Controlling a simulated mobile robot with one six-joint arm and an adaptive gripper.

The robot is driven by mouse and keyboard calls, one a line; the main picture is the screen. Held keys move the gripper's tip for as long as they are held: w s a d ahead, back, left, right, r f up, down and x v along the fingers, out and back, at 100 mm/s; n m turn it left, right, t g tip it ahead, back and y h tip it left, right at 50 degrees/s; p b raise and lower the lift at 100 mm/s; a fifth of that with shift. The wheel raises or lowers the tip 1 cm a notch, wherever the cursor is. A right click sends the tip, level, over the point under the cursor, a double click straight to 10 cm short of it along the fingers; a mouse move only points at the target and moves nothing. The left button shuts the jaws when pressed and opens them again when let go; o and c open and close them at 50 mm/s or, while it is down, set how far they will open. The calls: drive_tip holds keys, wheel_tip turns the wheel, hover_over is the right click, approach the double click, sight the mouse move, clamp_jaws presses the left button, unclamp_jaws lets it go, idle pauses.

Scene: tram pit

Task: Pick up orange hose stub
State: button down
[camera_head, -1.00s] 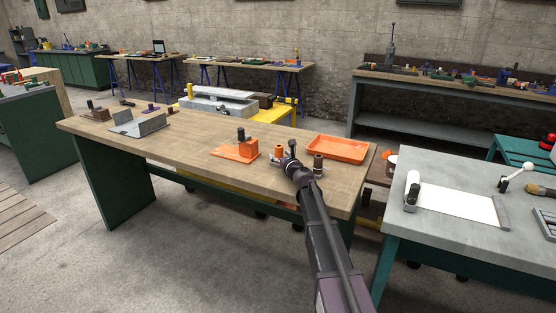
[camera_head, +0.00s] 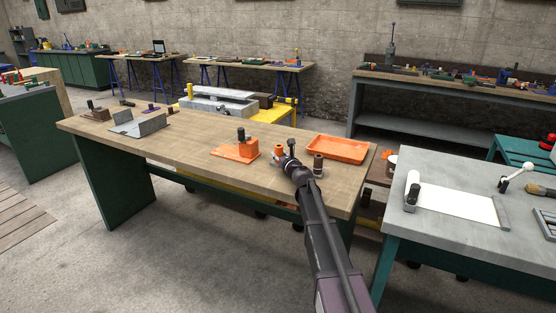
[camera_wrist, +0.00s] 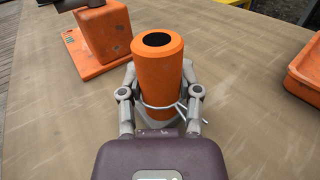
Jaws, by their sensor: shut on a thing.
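The orange hose stub (camera_wrist: 157,80) stands upright in the wrist view, a rough orange cylinder with a dark hole in its top. My gripper (camera_wrist: 159,92) has one finger on each side of the stub and is shut on it. The stub's lower end is partly hidden by my gripper, so I cannot tell whether it touches the bench. In the head view, the stub (camera_head: 278,149) shows as a small orange patch beside my gripper (camera_head: 284,158), near the right part of the wooden bench (camera_head: 200,148).
An orange block on a base (camera_head: 237,151) stands left of my gripper. An orange tray (camera_head: 337,149) lies to the right. A small brown cylinder (camera_head: 318,163) stands close to my wrist.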

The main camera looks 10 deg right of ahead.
drive_tip(key=shift+r, duration=0.1)
idle(0.3)
wheel_tip(320, 180, up, 10)
drive_tip(key=p, duration=1)
idle(0.6)
